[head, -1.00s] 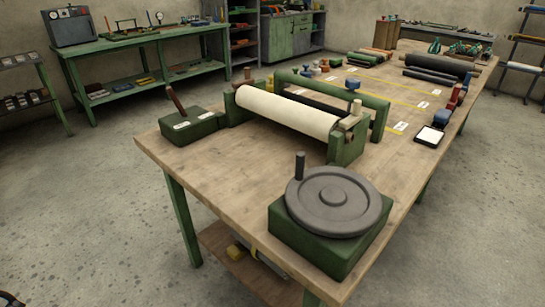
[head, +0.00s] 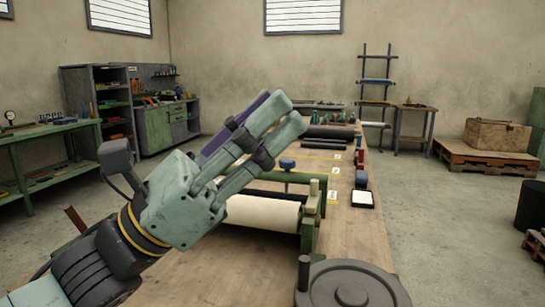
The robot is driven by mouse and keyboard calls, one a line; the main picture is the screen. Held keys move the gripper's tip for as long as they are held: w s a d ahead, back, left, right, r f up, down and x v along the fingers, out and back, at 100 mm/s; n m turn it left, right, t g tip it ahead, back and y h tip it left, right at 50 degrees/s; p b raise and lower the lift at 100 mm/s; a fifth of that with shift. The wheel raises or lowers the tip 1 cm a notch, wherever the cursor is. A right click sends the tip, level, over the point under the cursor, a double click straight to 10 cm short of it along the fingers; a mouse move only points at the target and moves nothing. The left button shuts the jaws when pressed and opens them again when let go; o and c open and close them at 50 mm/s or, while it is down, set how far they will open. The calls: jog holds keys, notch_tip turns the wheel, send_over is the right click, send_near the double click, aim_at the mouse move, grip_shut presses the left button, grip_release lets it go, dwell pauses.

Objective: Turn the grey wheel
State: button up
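The grey wheel (head: 352,286) lies flat at the bottom edge of the head view, and its lower part is cut off. Its dark upright handle (head: 303,272) stands on the left of the rim. The green block under the wheel is out of view. My gripper (head: 274,108) is raised above the bench, up and left of the wheel and well apart from it.
A pale roll (head: 262,212) in a green frame stands on the wooden bench (head: 352,240), partly behind my gripper. A white-topped pad (head: 362,198) and bottles line the bench's right edge. A pallet with a crate (head: 497,135) stands farther back.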

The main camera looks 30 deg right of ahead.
jog(key=w+d+f+n+t+y, duration=0.1)
jog(key=w+d+f+t+y, duration=0.15)
jog(key=f, duration=0.55)
jog(key=w+d+f+n+t+y, duration=0.1)
jog(key=w+f+t, duration=0.15)
jog(key=f, duration=0.55)
jog(key=n+y+b, duration=0.1)
jog(key=n+y, duration=0.1)
jog(key=y, duration=0.2)
send_near(303, 288)
notch_tip(303, 288, up, 3)
jog(key=shift+m, duration=0.3)
jog(key=x, duration=0.3)
jog(key=b+x, duration=0.1)
jog(key=x, duration=0.2)
jog(key=b+x, duration=0.1)
jog(key=x, duration=0.2)
jog(key=shift+w+d+r, duration=0.15)
jog(key=shift+w+d, duration=0.15)
jog(key=shift+d, duration=0.1)
jog(key=shift+d+h, duration=0.25)
jog(key=shift+d, duration=0.2)
grip_shut()
